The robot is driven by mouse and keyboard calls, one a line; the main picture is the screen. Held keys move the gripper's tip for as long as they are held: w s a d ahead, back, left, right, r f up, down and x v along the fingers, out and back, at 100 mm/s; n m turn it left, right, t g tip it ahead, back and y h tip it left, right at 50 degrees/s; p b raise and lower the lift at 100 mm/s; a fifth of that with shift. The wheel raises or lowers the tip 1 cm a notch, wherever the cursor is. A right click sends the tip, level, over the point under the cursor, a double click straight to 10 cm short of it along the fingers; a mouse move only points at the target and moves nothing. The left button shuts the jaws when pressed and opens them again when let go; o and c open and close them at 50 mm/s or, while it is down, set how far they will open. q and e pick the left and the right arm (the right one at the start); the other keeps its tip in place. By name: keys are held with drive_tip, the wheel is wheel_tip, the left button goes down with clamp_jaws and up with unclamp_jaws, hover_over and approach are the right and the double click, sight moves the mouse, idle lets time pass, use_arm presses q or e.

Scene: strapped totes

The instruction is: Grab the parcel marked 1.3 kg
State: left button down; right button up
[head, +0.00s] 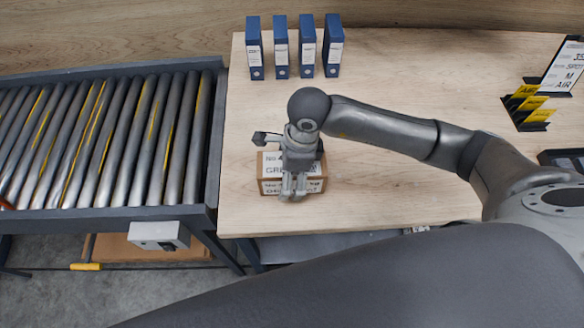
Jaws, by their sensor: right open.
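A small brown cardboard parcel (315,185) with white printed labels lies on the wooden table near its front left edge. My right gripper (293,190) is open, pointing down over the parcel, and covers the middle of its labels. I cannot tell whether its fingers touch the parcel. The visible print is partly hidden and too small to read fully; I cannot make out a 1.3 kg mark. No other parcel is in view. My left gripper is not in view.
The wooden table (400,70) has wide clear room. Several blue binders (281,50) stand at its back left. Yellow-and-black cards (527,104) and a sign (563,67) stand at the right. A roller conveyor (110,135) adjoins the table's left side.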

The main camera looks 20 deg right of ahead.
drive_tip(key=shift+f, duration=0.15)
drive_tip(key=shift+a, duration=0.1)
drive_tip(key=shift+c, duration=0.4)
clamp_jaws()
